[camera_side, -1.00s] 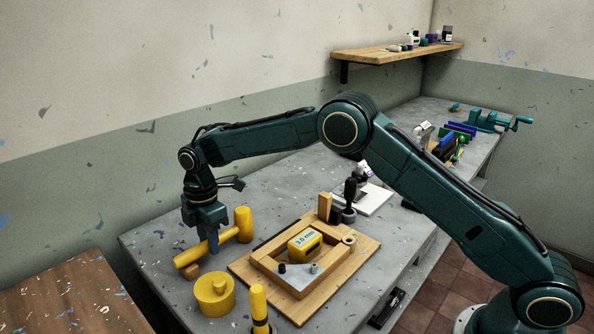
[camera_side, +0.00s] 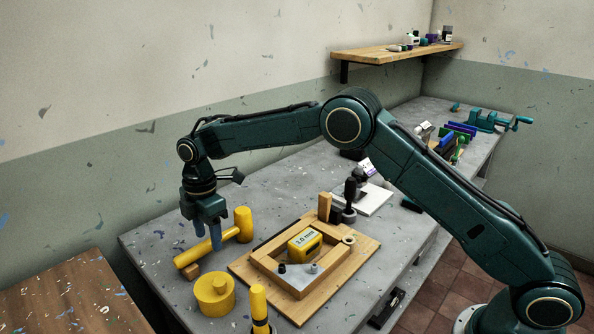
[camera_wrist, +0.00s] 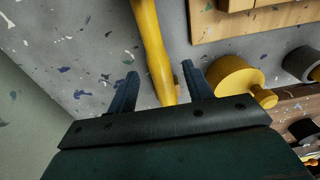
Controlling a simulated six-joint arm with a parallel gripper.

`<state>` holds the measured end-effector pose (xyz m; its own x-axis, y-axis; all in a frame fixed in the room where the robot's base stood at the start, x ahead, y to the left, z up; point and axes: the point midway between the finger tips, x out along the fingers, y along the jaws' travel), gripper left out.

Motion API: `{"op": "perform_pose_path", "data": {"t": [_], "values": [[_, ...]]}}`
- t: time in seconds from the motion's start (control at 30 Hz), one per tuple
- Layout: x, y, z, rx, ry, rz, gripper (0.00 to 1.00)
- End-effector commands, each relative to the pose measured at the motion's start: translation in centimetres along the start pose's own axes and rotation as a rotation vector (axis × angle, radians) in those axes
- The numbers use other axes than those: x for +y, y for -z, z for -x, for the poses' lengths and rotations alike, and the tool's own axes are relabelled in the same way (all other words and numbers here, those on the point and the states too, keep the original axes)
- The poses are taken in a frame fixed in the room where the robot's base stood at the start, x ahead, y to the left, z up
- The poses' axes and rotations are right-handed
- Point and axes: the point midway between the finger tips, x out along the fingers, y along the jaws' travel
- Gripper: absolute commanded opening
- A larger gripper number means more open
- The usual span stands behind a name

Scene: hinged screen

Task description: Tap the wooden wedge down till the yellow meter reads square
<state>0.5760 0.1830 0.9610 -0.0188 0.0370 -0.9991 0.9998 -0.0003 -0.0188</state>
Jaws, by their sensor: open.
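A yellow mallet (camera_side: 207,249) lies on the bench with its head (camera_side: 243,224) to the right and its handle end near a small wooden block (camera_side: 191,272). My gripper (camera_side: 207,240) is open above the handle. In the wrist view the handle (camera_wrist: 152,50) runs between my two open fingers (camera_wrist: 160,85), with gaps on both sides. A wooden frame (camera_side: 262,267) on a board holds the yellow meter (camera_side: 305,243), which reads 3.0 mm. An upright wooden piece (camera_side: 324,207) at the frame's back corner may be the wedge; I cannot tell for sure.
A yellow round knobbed weight (camera_side: 214,295) and a yellow-handled tool (camera_side: 259,303) stand near the front. A black-handled tool (camera_side: 349,200) stands behind the frame. A vise (camera_side: 490,121) and coloured items are at the far end. Bare bench lies left of the mallet.

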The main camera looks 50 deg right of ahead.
Motion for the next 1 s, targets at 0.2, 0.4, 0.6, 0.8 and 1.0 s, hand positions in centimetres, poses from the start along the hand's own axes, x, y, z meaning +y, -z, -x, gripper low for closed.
{"op": "perform_pose_path", "data": {"t": [0.2, 0.4, 0.6, 0.8, 1.0], "values": [[0.1, 0.0, 3.4, 0.001, -0.004, 0.001, 0.51], [0.1, 0.0, 6.9, 0.001, -0.005, 0.001, 0.51], [0.0, 0.0, 9.6, 0.002, 0.000, 0.001, 0.51], [0.1, 0.1, 10.6, 0.008, 0.001, 0.001, 0.51], [0.0, 0.1, 11.4, 0.005, 0.000, 0.001, 0.51]]}}
